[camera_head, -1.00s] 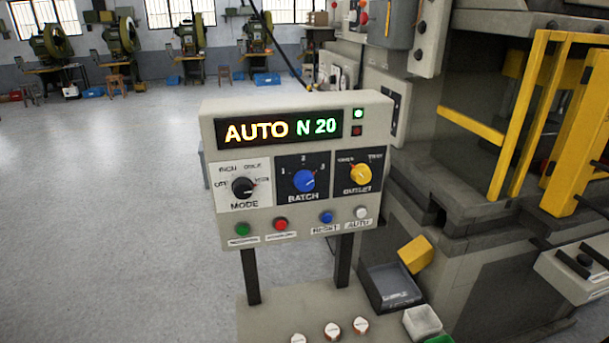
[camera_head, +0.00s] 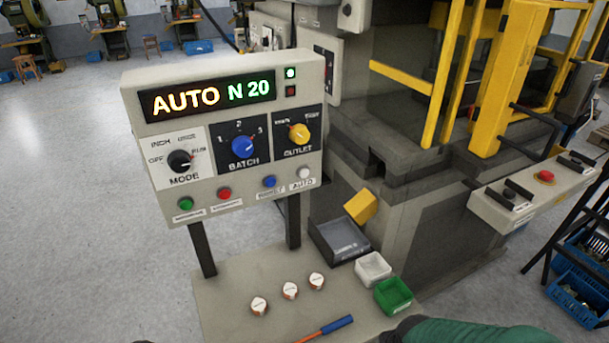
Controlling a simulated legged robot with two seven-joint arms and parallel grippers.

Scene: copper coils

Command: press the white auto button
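The white auto button (camera_head: 303,173) is at the right end of the button row on the control box (camera_head: 145,107), above a label reading AUTO. To its left are a blue button (camera_head: 269,181), a red button (camera_head: 224,194) and a green button (camera_head: 185,204). The display (camera_head: 207,95) reads "AUTO N 20", and a green lamp (camera_head: 291,72) above a dark red one is lit. Neither of my grippers is in view, and nothing touches the buttons.
A large press with yellow guards (camera_head: 447,70) stands at the right.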

